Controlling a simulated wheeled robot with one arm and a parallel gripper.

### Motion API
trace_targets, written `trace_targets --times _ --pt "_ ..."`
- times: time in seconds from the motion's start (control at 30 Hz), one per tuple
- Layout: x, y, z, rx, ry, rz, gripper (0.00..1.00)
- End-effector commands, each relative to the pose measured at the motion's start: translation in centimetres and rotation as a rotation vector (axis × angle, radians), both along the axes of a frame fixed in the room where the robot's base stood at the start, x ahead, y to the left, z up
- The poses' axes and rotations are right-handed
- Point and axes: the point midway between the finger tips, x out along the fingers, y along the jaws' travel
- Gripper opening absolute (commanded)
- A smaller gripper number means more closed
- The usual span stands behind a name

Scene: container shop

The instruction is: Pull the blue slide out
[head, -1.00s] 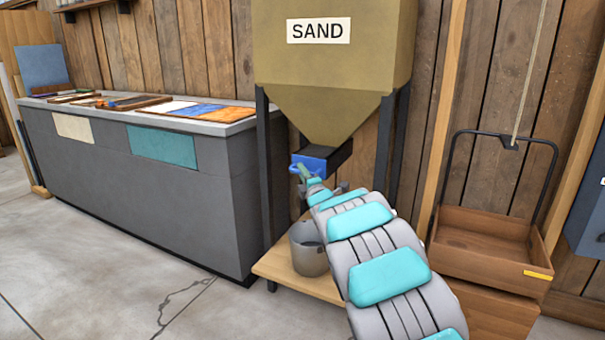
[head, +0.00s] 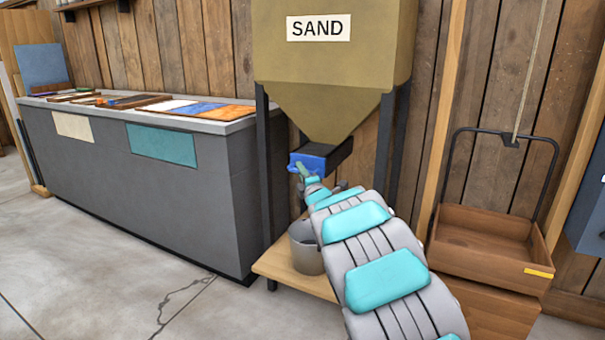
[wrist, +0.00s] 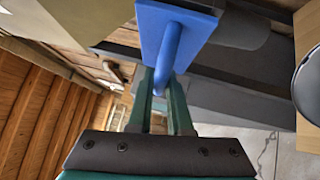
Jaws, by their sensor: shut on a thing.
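The blue slide (head: 311,162) sits at the mouth under the sand hopper (head: 335,82). In the wrist view its blue plate and handle (wrist: 168,55) are at the top middle. My gripper (head: 300,176) is at the slide's handle, at the end of my grey and turquoise arm. In the wrist view the green fingers of my gripper (wrist: 160,100) are shut on the handle. A dark holder around the slide shows under the hopper. How far the slide is drawn from it is hard to tell.
A grey bucket (head: 305,247) stands on a wooden platform (head: 290,273) below the hopper. Dark hopper legs (head: 266,165) flank the area. A grey counter (head: 95,180) is at the left. A wooden tray cart (head: 485,249) stands at the right.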

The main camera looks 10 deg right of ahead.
Motion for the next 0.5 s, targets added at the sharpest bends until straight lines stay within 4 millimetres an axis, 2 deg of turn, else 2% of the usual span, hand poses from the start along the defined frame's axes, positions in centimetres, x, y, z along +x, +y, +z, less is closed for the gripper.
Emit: trace_targets --times 0.03,0.3,0.5 --pt "-0.6 0.5 -0.6 -0.004 0.002 0.001 0.00" --pt "-3.6 2.8 -0.5 -0.004 0.000 0.002 0.00" --pt "-4.9 3.6 -0.5 -0.004 0.004 0.001 0.00"
